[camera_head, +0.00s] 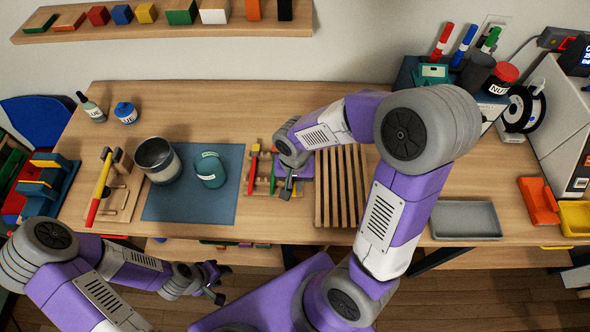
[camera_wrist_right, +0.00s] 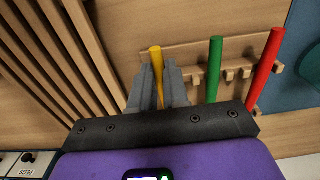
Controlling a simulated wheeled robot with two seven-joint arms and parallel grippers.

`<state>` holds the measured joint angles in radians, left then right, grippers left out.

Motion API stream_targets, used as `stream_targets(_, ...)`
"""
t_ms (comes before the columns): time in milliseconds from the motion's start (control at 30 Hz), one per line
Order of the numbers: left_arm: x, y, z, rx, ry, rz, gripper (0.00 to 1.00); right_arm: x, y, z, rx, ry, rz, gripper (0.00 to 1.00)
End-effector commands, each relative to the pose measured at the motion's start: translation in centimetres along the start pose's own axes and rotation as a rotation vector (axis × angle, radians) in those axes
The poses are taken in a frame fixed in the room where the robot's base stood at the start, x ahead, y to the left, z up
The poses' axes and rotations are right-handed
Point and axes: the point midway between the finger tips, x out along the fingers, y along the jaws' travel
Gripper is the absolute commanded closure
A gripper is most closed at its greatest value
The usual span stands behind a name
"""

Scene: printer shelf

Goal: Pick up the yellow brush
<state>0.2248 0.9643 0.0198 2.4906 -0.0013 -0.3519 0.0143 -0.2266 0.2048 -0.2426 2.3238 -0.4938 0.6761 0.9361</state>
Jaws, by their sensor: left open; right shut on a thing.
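The yellow brush (camera_wrist_right: 156,56) stands in a small wooden rack (camera_wrist_right: 200,70) in the right wrist view, with its upper end showing between my fingers. My right gripper (camera_wrist_right: 159,92) is shut on it; it also shows in the head view (camera_head: 288,188), over the rack. A green brush (camera_wrist_right: 214,62) and a red brush (camera_wrist_right: 264,66) stand in the same rack to the right of the yellow one. In the head view the arm mostly hides the yellow brush. My left gripper (camera_head: 216,284) is open and empty in front of the table edge.
A slatted wooden rack (camera_head: 340,190) stands right beside my right gripper. A blue mat (camera_head: 225,210) with a metal cup (camera_head: 158,158) and a teal jar (camera_head: 210,168) lies to the left. A grey tray (camera_head: 466,220) lies at right.

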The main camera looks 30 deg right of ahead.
Motion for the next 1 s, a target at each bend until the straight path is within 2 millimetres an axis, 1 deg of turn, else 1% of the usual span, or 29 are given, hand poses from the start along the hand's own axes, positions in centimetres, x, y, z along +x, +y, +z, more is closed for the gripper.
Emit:
stream_targets(167, 0.0, 0.0, 0.0, 0.000, 0.000, 0.000, 0.57, 0.0, 0.0, 0.0, 0.000, 0.000, 0.000, 1.00)
stream_targets(267, -0.1, 0.1, 0.0, 0.000, 0.000, 0.000, 0.57, -0.4, 0.0, 0.0, 0.000, 0.002, -0.002, 1.00)
stream_targets(367, -0.6, 0.2, 0.0, 0.000, 0.000, 0.000, 0.57, -1.8, -0.1, -0.1, 0.000, 0.003, -0.002, 1.00)
stream_targets(600, -2.1, 0.8, 0.1, 0.000, 0.000, 0.000, 0.57, -6.8, -0.1, -0.1, 0.001, 0.004, -0.004, 1.00)
stream_targets(700, -2.5, 0.9, 0.1, 0.000, 0.000, 0.000, 0.57, -8.4, -0.1, -0.1, -0.001, 0.004, -0.003, 1.00)
stream_targets(833, -2.8, 1.0, 0.1, 0.000, 0.000, 0.000, 0.57, -9.7, 0.0, 0.0, 0.000, 0.002, -0.001, 1.00)
stream_targets(1000, -2.8, 1.0, 0.1, 0.000, 0.000, 0.000, 0.57, -10.1, 0.0, 0.0, 0.000, 0.000, -0.001, 1.00)
